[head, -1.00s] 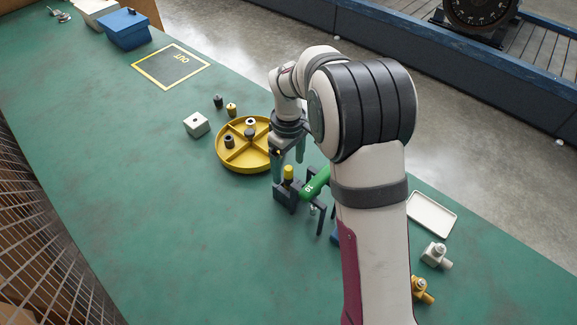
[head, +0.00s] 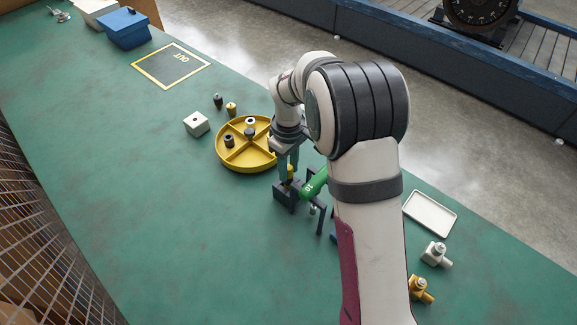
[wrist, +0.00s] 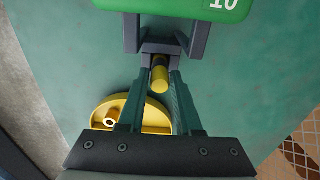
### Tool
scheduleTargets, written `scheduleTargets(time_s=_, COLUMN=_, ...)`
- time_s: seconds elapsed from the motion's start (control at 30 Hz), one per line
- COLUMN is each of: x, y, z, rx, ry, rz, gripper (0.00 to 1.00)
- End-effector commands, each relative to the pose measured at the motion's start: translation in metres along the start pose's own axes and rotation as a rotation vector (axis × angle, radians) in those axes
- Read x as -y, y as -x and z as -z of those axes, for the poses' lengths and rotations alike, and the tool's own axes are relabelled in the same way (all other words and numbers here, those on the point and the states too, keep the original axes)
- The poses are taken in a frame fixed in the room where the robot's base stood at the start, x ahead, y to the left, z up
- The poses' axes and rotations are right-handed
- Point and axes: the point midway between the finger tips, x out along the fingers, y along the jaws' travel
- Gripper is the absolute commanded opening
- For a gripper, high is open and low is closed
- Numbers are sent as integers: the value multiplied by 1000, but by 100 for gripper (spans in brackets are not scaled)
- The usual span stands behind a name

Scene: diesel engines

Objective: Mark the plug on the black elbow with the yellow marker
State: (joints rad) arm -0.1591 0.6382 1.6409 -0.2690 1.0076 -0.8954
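The yellow marker (head: 290,172) stands upright in a dark holder (head: 284,195) right of the round yellow tray. My gripper (head: 289,178) points down over it, with one finger on each side. No black elbow shows; my arm covers part of the bench. A white elbow (head: 435,254) and a yellow elbow (head: 421,289) lie at the lower right.
The round yellow tray (head: 222,156) holds several small dark parts. A white block (head: 196,124) and a white tray (head: 430,213) lie nearby.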

Motion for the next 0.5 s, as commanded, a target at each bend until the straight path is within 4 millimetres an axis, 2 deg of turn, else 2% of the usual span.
scheduleTargets(time_s=0.03, x=0, y=0, z=0, rx=0, ry=0, rz=0, gripper=22)
scheduleTargets(time_s=0.17, x=0, y=0, z=0, rx=0, ry=0, rz=0, gripper=0)
scheduleTargets(time_s=0.5, x=0, y=0, z=0, rx=0, ry=0, rz=0, gripper=0)
